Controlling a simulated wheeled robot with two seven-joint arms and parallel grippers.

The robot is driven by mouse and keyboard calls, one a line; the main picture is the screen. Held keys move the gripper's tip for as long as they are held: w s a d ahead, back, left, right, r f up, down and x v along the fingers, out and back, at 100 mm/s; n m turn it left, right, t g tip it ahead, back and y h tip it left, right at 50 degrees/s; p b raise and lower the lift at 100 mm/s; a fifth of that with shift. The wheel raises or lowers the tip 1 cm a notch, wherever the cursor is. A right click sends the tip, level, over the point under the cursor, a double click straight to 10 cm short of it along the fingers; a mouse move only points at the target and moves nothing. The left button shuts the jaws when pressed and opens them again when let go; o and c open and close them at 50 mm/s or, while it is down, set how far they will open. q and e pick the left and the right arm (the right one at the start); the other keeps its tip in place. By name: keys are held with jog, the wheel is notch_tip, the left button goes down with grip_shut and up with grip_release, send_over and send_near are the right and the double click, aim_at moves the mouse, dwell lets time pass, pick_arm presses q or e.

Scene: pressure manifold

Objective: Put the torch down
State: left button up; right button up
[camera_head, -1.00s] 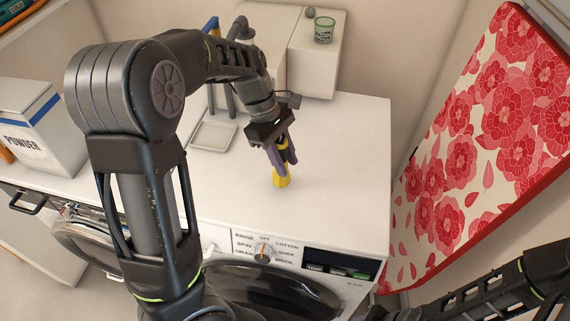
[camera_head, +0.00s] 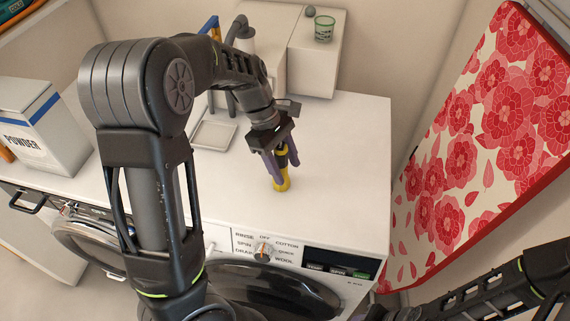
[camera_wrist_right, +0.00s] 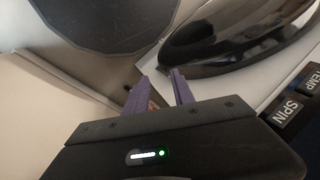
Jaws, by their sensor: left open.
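The yellow and black torch (camera_head: 282,185) stands upright on the white top of the washing machine (camera_head: 345,150), its yellow end down on or very near the surface. My left gripper (camera_head: 284,168) is open, with its purple fingers on either side of the torch. The fingers and wrist hide part of the torch's upper body. In the right wrist view my right gripper (camera_wrist_right: 160,80) has its purple fingers apart with nothing held between them, in front of the machine.
A shallow white tray (camera_head: 214,134) lies to the left of the torch. A powder box (camera_head: 40,130) stands at the far left. A green cup (camera_head: 324,29) sits on a white cabinet at the back. A floral ironing board (camera_head: 480,130) leans at the right. The top right of the machine is clear.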

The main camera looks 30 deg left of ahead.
pick_arm(q)
jog(key=v, duration=1.2)
jog(key=shift+r, duration=0.2)
jog(key=shift+o, duration=0.4)
jog(key=shift+d, duration=0.1)
